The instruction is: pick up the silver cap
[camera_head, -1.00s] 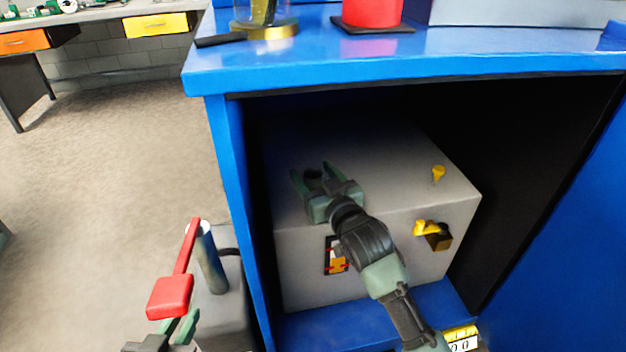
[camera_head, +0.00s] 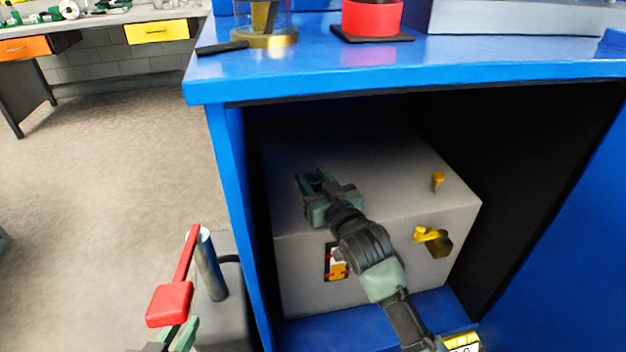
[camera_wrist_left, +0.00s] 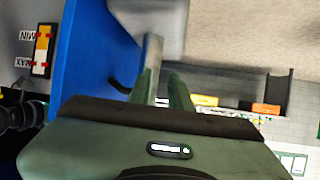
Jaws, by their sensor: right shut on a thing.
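My right gripper (camera_head: 316,177) is over the top left of a grey box (camera_head: 370,165) inside the blue cabinet. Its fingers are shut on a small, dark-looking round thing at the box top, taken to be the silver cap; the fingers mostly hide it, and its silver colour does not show. I cannot tell whether it is lifted off the box. My left gripper (camera_head: 180,336) is at the bottom left, outside the cabinet.
A red lever (camera_head: 170,303) and a grey upright cylinder (camera_head: 211,268) are close to my left gripper. The box has a level gauge (camera_head: 336,264), a yellow tap (camera_head: 432,240) and a yellow knob (camera_head: 438,180). The blue cabinet edge (camera_head: 235,200) separates my grippers. Floor at left is clear.

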